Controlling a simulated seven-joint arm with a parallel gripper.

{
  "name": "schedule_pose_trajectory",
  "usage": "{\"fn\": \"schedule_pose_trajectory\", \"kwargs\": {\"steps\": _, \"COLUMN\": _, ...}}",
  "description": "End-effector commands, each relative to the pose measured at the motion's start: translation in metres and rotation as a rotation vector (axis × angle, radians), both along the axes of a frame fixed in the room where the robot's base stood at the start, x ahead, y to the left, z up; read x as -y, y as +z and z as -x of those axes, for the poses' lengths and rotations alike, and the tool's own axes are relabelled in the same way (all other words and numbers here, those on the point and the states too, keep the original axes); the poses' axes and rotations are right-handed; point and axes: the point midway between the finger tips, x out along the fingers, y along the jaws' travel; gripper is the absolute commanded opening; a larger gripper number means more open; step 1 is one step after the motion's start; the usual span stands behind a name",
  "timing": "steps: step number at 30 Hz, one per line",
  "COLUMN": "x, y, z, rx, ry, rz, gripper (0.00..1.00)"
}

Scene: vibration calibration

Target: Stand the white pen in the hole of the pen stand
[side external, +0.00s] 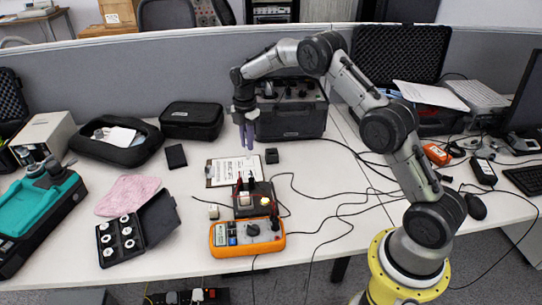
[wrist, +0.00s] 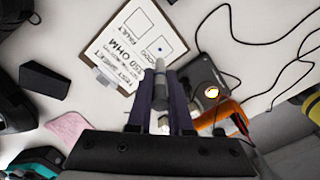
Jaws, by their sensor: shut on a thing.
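My gripper (side external: 246,147) hangs with its fingers pointing down over the clipboard. In the wrist view its two dark purple fingers (wrist: 161,78) are shut on the white pen (wrist: 160,92), which shows as a pale grey-white length between them. In the side view the pen is largely hidden by the fingers. A small black block (side external: 271,156), which looks like the pen stand, sits on the table just right of the clipboard and apart from the gripper. Its hole is too small to make out. I cannot pick the stand out in the wrist view.
The clipboard (side external: 214,180) lies below the gripper. A black device (side external: 264,190) with probes and an orange multimeter (side external: 220,236) stand in front. Cables run over the table to the right. A black case (side external: 290,122) stands behind; a dark block (side external: 176,156) lies left.

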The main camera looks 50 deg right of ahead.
Motion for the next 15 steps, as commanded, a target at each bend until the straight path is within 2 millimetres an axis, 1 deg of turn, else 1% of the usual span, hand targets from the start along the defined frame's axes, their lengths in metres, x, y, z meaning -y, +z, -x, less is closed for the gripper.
{"fn": "schedule_pose_trajectory", "kwargs": {"steps": 6, "x": 0.000, "y": 0.003, "z": 0.001, "rx": -0.009, "ry": -0.069, "rz": -0.002, "gripper": 0.00}}
{"fn": "schedule_pose_trajectory", "kwargs": {"steps": 8, "x": 0.005, "y": 0.007, "z": 0.000, "rx": -0.010, "ry": -0.121, "rz": -0.002, "gripper": 0.00}}
{"fn": "schedule_pose_trajectory", "kwargs": {"steps": 11, "x": 0.026, "y": 0.015, "z": -0.001, "rx": -0.010, "ry": -0.251, "rz": -0.001, "gripper": 0.00}}
{"fn": "schedule_pose_trajectory", "kwargs": {"steps": 15, "x": 0.064, "y": 0.023, "z": 0.002, "rx": -0.008, "ry": -0.407, "rz": -0.001, "gripper": 0.00}}
